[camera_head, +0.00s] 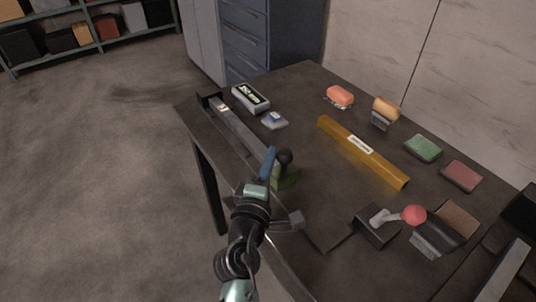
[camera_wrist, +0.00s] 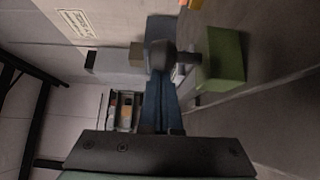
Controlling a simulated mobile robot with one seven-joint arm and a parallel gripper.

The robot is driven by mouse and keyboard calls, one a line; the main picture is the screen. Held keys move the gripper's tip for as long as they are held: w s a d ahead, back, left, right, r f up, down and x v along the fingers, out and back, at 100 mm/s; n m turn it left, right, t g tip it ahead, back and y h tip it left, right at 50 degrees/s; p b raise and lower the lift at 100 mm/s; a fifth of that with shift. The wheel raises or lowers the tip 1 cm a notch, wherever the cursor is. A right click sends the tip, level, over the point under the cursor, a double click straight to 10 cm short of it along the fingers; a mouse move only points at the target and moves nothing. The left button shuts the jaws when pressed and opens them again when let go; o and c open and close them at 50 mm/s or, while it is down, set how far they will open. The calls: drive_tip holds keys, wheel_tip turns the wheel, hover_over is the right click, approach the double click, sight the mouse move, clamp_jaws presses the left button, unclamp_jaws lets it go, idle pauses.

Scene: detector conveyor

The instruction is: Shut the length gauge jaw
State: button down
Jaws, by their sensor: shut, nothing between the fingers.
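The length gauge has a long grey rail (camera_head: 238,127) along the table's left edge, with a dark end block (camera_head: 209,100) at its far end. A green jaw block (camera_head: 286,179) with a black round knob (camera_head: 285,156) stands at the rail's near part, well apart from the end block. In the wrist view the green block (camera_wrist: 226,60) and knob (camera_wrist: 161,57) lie just beyond my fingers. My gripper (camera_head: 269,160) is shut and empty, its blue fingers just left of the knob. The knob overlaps the fingers in the wrist view; I cannot tell if they touch.
A display box (camera_head: 251,97) and a small blue-and-white item (camera_head: 274,120) sit beside the rail. A yellow labelled bar (camera_head: 362,151) lies mid-table. A red-knobbed lever device (camera_head: 413,215) stands at the near right. Sponge-like blocks (camera_head: 422,148) line the back edge.

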drive_tip(key=s+d+p, duration=0.1)
drive_tip(key=s+d, duration=0.2)
drive_tip(key=s, duration=0.2)
drive_tip(key=s+d+p, duration=0.1)
drive_tip(key=s+d, duration=0.1)
drive_tip(key=shift+s+d+r+p, duration=0.15)
drive_tip(key=shift+d+p, duration=0.2)
drive_tip(key=shift+s+d, duration=0.3)
drive_tip(key=shift+s, duration=0.1)
